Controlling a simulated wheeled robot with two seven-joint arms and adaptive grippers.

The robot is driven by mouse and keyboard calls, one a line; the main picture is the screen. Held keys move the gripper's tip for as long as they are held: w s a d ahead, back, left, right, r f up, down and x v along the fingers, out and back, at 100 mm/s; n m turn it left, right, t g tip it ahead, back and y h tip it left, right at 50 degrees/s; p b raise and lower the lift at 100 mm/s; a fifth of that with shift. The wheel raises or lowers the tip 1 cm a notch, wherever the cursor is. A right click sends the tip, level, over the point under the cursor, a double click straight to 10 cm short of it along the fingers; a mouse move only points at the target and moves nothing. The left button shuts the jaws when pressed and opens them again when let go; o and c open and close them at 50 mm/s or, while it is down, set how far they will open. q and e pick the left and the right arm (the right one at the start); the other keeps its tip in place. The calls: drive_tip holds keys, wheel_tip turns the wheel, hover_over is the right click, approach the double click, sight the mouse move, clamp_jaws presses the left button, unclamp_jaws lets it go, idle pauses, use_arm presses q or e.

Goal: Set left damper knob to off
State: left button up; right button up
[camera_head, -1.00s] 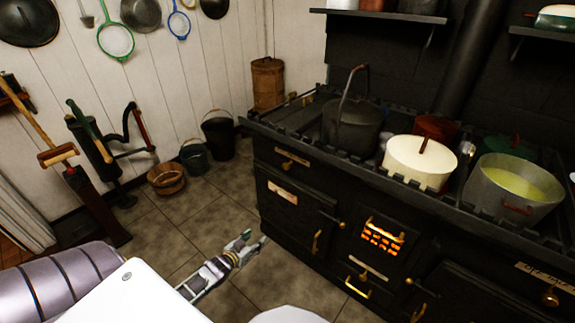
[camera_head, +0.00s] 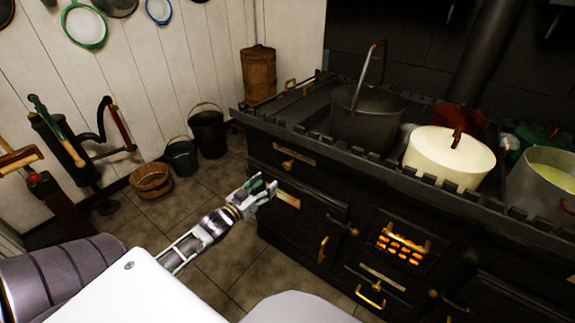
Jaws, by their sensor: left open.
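The black stove (camera_head: 285,225) stands at the right in the head view. The left damper knob, a small brass knob (camera_head: 287,165), is on the upper left of its front, beside a brass label plate (camera_head: 295,152). The label's words are too small to read. My left gripper (camera_head: 268,187) is open and empty, in front of the stove's upper left front, a little below and left of the knob in the picture. I cannot tell whether it touches the stove. My right gripper is out of view.
A dark pot (camera_head: 366,118), a cream pot (camera_head: 447,160) and a grey pot (camera_head: 540,185) stand on the stove top behind a raised rail. A fire glows behind the grate (camera_head: 400,245). Buckets (camera_head: 208,133) and a wooden tub (camera_head: 151,182) stand on the floor by the wall.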

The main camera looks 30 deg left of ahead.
sight(286, 167)
use_arm(q)
drive_tip(key=shift+w, duration=0.1)
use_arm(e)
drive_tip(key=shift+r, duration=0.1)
use_arm(q)
drive_tip(key=shift+w+d+b, duration=0.15)
drive_tip(key=shift+w+b, duration=0.25)
drive_tip(key=shift+w, duration=1.3)
drive_tip(key=shift+w+d+b, duration=0.15)
drive_tip(key=shift+w+b, duration=0.2)
drive_tip(key=shift+w, duration=1.35)
drive_tip(key=shift+w+d, duration=0.1)
drive_tip(key=shift+w, duration=0.75)
drive_tip(key=shift+w+b, duration=0.35)
drive_tip(key=shift+w, duration=0.5)
drive_tip(key=shift+w+d+b, duration=0.15)
drive_tip(key=shift+w+b, duration=0.15)
drive_tip(key=shift+w, duration=1.25)
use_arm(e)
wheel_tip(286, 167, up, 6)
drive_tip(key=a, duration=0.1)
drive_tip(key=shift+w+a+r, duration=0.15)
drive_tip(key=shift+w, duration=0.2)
use_arm(q)
drive_tip(key=shift+w, duration=0.1)
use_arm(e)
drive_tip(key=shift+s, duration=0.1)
use_arm(q)
clamp_jaws()
